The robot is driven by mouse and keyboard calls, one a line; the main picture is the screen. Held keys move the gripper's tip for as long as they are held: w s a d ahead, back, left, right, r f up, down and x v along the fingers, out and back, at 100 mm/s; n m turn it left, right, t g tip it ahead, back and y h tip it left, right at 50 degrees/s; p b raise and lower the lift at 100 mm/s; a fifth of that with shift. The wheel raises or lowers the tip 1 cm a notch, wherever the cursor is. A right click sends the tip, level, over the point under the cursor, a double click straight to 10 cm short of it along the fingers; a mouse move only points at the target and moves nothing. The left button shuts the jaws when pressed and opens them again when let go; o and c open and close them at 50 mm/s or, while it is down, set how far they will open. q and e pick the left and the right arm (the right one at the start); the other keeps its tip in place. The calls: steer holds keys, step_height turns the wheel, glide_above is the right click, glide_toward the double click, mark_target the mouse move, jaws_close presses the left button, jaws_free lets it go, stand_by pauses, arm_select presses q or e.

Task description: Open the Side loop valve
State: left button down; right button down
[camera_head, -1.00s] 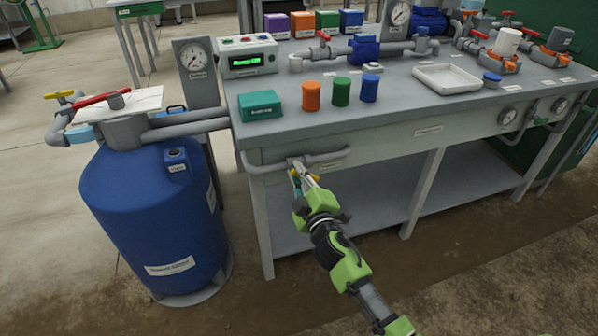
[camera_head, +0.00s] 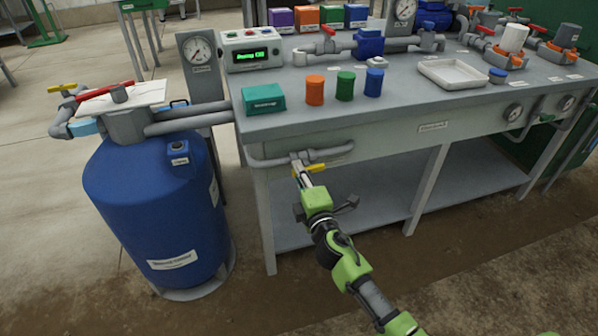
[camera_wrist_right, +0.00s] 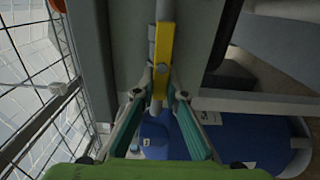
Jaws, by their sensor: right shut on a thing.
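The valve with a yellow lever (camera_head: 318,168) sits on the grey pipe loop (camera_head: 334,153) at the front left of the skid bench; its label is not readable. The lever points right, roughly along the pipe. My right gripper (camera_head: 304,173) is at the lever from the front and below, shut on it. In the right wrist view the yellow lever (camera_wrist_right: 164,58) lies between the two fingertips of the right gripper (camera_wrist_right: 161,77), alongside the pipe. The fingers partly hide the valve body in the head view. My left gripper is out of view.
A blue tank (camera_head: 157,215) stands left of the bench, joined by grey pipes. The bench top (camera_head: 420,104) above holds a teal box (camera_head: 263,99), several coloured bottles and a white tray (camera_head: 452,74). A bench leg (camera_head: 263,225) is close below. The floor in front is clear.

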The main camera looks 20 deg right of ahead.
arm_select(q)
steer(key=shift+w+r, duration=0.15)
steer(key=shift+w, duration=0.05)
arm_select(e)
steer(key=shift+f, duration=0.1)
steer(key=c, duration=2)
jaws_free()
steer(key=shift+c, duration=0.2)
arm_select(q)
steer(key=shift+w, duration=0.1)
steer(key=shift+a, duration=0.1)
arm_select(e)
steer(key=s, duration=1.2)
steer(key=shift+d, duration=0.15)
